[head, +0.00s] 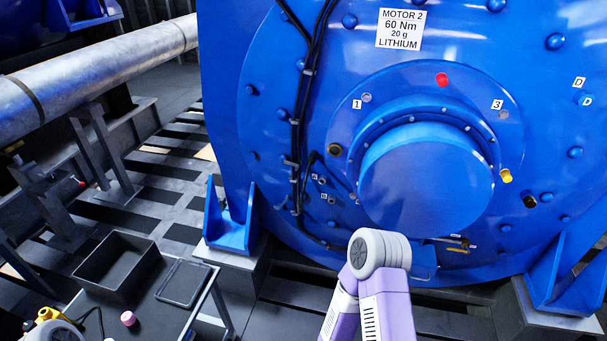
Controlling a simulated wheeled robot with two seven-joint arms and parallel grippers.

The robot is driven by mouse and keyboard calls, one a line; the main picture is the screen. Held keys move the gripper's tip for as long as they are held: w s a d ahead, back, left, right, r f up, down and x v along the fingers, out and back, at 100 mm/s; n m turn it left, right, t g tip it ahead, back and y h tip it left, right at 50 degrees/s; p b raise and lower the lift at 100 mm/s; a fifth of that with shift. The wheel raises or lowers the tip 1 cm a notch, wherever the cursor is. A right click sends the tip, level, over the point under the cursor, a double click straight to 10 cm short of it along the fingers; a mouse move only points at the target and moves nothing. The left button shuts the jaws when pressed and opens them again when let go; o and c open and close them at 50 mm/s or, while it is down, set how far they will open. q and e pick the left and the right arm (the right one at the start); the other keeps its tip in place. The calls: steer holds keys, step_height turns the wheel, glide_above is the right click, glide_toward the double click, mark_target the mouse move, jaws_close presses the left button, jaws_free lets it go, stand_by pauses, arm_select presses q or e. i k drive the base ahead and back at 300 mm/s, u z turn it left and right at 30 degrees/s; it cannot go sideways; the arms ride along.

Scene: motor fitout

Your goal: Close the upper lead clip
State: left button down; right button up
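Black leads (301,110) run down the left part of the blue motor's face (270,60), from the top edge to below the hub. Neither of my grippers shows. One of my purple arms, with a grey joint, rises at the bottom centre in front of the motor's base, and a grey part of my other arm shows at the bottom left corner.
A black cart (155,318) at the lower left carries an open black bin (117,264), a flat black tray (184,283) and a pink cylinder (128,318). A yellow and black item (48,314) lies at the left. A silver pipe (100,70) crosses the upper left.

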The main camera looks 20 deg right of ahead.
mark_target(297, 166)
steer(key=z, duration=0.8)
steer(key=i, duration=0.9)
steer(key=z, duration=0.3)
